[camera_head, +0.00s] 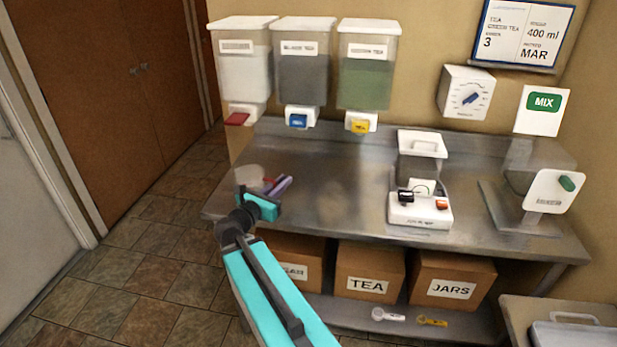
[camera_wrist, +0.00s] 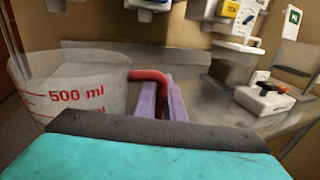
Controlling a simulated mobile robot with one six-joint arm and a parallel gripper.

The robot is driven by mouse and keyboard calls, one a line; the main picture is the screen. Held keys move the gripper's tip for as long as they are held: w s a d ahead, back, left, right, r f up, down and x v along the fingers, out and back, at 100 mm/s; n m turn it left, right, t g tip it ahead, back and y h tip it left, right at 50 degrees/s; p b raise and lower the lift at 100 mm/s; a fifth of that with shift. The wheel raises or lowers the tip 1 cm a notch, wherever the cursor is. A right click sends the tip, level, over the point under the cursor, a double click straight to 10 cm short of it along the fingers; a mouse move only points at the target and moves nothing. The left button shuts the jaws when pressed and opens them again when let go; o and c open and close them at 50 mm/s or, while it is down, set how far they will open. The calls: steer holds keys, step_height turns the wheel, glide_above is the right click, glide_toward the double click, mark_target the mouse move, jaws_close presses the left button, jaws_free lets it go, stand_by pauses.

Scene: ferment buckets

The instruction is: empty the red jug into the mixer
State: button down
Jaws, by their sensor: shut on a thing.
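The red jug is a frosted, see-through jug (camera_wrist: 75,92) with red marks reading 500 ml and a red handle (camera_wrist: 149,76). My gripper (camera_wrist: 163,105) has purple fingers shut on the handle. In the head view the jug (camera_head: 249,177) is near the counter's left end, with my gripper (camera_head: 279,186) at its right side. The jug looks about upright; I cannot tell its contents. A blender-like unit with a white base (camera_head: 420,211), black and orange switches and a lidded vessel (camera_head: 418,166) stands mid-counter, right of the jug. No label confirms it as the mixer.
Three dispensers, with red (camera_head: 236,118), blue (camera_head: 298,120) and yellow (camera_head: 360,126) taps, hang above the counter (camera_head: 335,180). The counter between jug and white base is clear.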

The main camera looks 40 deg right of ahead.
steer(key=w+a+r+n+t+y+p, duration=0.1)
steer(key=w+a+n+t+p, duration=0.1)
steer(key=a, duration=1.6)
steer(key=w+a+n+t+y+p, duration=0.2)
steer(key=w+a+t+p, duration=0.1)
steer(key=a, duration=1.5)
steer(key=shift+w+r+n+t, duration=0.15)
steer(key=shift+r+n+t, duration=0.2)
steer(key=shift+t, duration=0.15)
steer(key=shift+d, duration=0.15)
